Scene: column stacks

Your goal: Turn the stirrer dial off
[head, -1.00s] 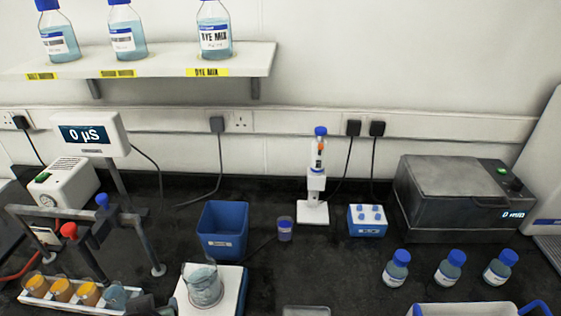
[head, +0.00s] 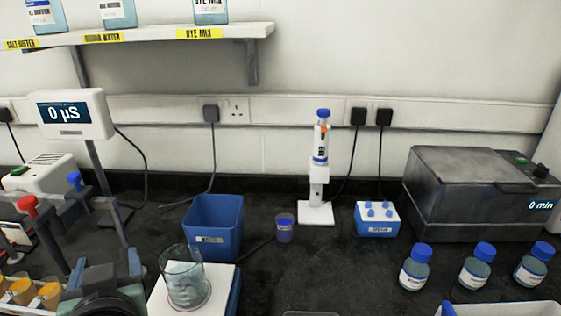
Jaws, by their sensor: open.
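The stirrer (head: 222,290) is a white-topped unit with a blue side at the bottom of the head view. A glass beaker (head: 186,282) with pale blue-grey contents stands on its top plate. The stirrer's front is cut off by the lower picture edge, so its dial does not show. A dark and grey rounded shape at the bottom left, beside the stirrer, may be part of my arm.
A blue bin (head: 214,228) stands behind the stirrer, with a small cup (head: 285,229) to its right. A metal stand (head: 108,195) with clamps and orange-filled vessels (head: 47,294) are at left. Blue-capped bottles (head: 475,268) stand at right.

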